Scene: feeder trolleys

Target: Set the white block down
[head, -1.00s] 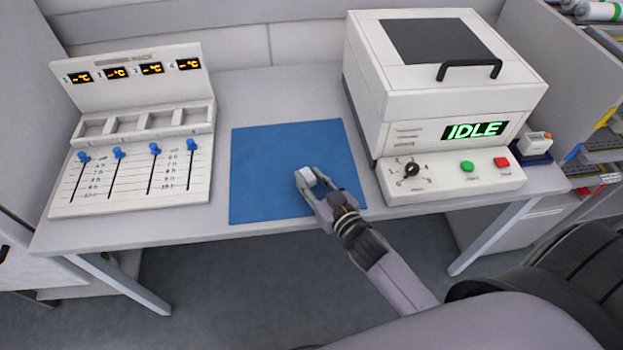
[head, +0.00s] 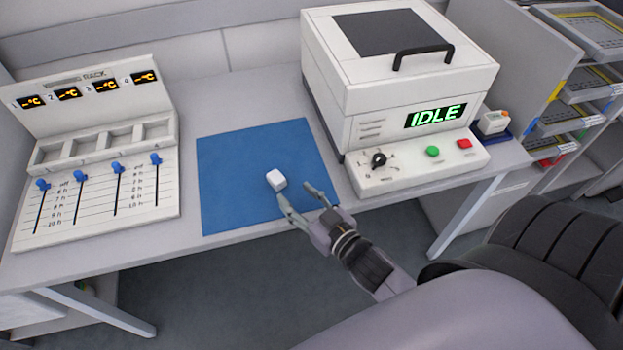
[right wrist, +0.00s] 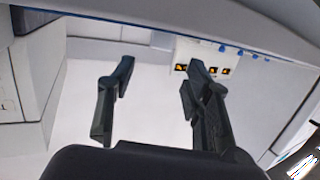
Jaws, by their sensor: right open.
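The white block (head: 276,179) sits on the blue mat (head: 225,185), right of the mat's middle. My right gripper (head: 296,192) is open and empty, its fingers apart just to the lower right of the block. The block is clear of the space between the fingers. In the right wrist view the open fingers (right wrist: 160,65) show with nothing between them, and I cannot make out the block there. My left gripper is not in view.
A rack with several sliders and small displays (head: 95,160) stands left of the mat. A white machine reading IDLE (head: 375,100), with a knob and buttons, stands to the right. A small white device (head: 492,123) is beyond it. The mat's left part is clear.

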